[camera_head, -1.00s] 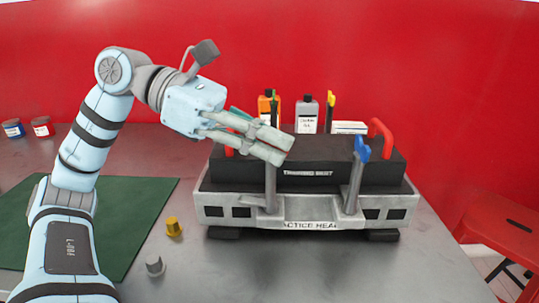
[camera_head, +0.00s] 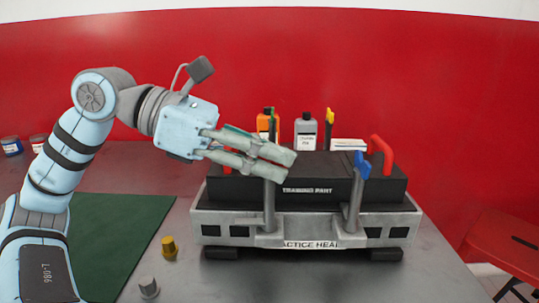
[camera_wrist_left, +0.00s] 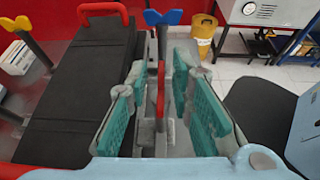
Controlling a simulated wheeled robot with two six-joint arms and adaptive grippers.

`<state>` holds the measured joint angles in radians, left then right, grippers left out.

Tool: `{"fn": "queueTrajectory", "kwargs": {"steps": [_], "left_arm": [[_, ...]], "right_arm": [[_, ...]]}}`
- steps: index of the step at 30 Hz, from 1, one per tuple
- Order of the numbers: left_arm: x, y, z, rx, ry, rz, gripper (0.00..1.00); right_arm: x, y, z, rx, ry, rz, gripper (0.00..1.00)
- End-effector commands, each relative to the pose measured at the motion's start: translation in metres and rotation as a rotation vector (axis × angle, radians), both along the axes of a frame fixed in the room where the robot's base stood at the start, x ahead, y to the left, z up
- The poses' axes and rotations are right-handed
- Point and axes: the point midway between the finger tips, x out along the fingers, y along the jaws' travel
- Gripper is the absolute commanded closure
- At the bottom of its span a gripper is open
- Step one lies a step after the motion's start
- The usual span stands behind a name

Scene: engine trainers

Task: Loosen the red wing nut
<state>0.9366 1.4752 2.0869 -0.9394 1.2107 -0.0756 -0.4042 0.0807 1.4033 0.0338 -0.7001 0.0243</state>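The red wing nut (camera_wrist_left: 160,90) shows edge-on in the left wrist view, between the two teal-padded fingers of my left gripper (camera_wrist_left: 160,112). A gap shows on both sides of it, so the fingers are open around it and apart from it. In the head view my left gripper (camera_head: 284,166) reaches from the left over the top of the front left post (camera_head: 270,206) of the engine trainer (camera_head: 310,222). My right gripper is out of view.
A blue wing nut (camera_head: 362,164) tops the front right post. Yellow (camera_head: 329,115) and green (camera_head: 272,122) ones stand behind. A red handle (camera_head: 382,154) rises at the right. Bottles (camera_head: 306,130) stand behind the trainer.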

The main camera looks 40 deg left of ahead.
Motion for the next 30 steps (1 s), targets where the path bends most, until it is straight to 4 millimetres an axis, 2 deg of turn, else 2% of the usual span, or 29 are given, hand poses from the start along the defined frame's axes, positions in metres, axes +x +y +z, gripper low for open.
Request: {"fn": "queueTrajectory", "kwargs": {"steps": [8, 14, 17, 24, 27, 30], "left_arm": [[-0.001, -0.001, 0.0, -0.001, 0.002, -0.005, 0.75], [-0.002, -0.001, 0.011, -0.009, -0.008, -0.016, 0.75], [-0.002, -0.003, 0.024, -0.008, -0.009, -0.017, 0.75], [-0.001, -0.002, 0.075, -0.006, -0.004, -0.01, 0.75], [0.0, -0.001, 0.092, -0.005, -0.002, -0.007, 0.75], [0.0, -0.001, 0.099, -0.003, 0.002, -0.004, 0.75]], "right_arm": [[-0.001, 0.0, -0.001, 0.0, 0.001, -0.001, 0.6], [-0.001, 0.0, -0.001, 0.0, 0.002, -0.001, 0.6], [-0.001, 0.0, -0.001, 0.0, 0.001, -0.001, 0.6], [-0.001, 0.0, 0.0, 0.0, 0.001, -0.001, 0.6], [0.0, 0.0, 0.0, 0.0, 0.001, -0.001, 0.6], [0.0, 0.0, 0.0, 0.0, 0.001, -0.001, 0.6]]}}
